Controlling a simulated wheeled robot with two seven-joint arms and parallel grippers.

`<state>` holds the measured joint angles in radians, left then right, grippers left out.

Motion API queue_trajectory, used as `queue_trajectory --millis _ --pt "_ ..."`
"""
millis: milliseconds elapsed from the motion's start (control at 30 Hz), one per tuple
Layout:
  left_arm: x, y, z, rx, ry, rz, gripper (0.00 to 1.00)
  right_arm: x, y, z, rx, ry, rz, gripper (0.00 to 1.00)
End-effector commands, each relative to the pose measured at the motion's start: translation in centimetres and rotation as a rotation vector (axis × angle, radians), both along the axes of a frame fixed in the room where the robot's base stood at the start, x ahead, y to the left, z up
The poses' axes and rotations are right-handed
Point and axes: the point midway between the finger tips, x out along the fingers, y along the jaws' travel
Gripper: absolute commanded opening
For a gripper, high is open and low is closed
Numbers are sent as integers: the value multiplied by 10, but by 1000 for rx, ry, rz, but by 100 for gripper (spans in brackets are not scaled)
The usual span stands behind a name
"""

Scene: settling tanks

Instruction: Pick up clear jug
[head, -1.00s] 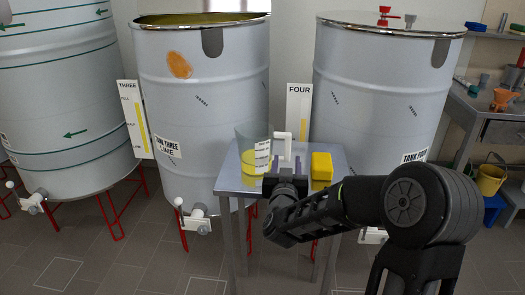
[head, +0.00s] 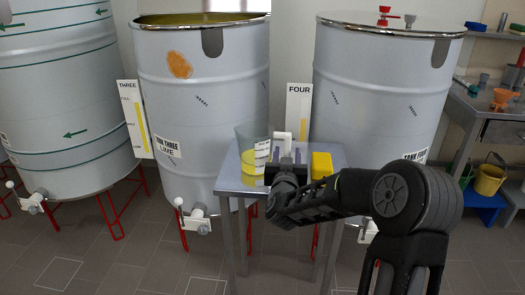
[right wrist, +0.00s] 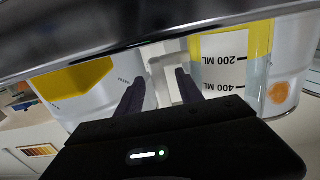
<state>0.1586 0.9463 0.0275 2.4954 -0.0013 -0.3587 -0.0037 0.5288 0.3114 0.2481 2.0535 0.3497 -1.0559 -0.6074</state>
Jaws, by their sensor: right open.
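The clear jug (head: 248,150) stands upright on a small metal table (head: 232,183), with yellow liquid in its lower part and a white handle (head: 283,138) on its right side. In the right wrist view, which is upside down, the jug (right wrist: 238,62) shows its "200 ML" and "400 ML" marks. My right gripper (head: 286,165) is open in front of the handle. In the wrist view the fingers of my right gripper (right wrist: 160,80) stand on either side of the handle as seen; I cannot tell whether they touch it. My left gripper is out of view.
Tank three (head: 200,110) and tank four (head: 380,90) stand close behind the table. A workbench (head: 490,105) and a yellow bucket (head: 488,180) are at the right.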

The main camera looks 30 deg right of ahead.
Motion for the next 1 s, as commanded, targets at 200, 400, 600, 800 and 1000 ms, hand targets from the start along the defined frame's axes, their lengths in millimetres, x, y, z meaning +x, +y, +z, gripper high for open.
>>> queue_trajectory --millis 200,400,600,800,1000 --pt "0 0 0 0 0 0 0 0 0 0 0 0 0 44" --pt "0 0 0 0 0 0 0 0 0 0 0 0 0 28" --pt "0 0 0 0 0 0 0 0 0 0 0 0 0 12" --pt "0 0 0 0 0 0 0 0 0 0 0 0 0 0" --pt "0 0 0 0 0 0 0 0 0 0 0 0 0 0"
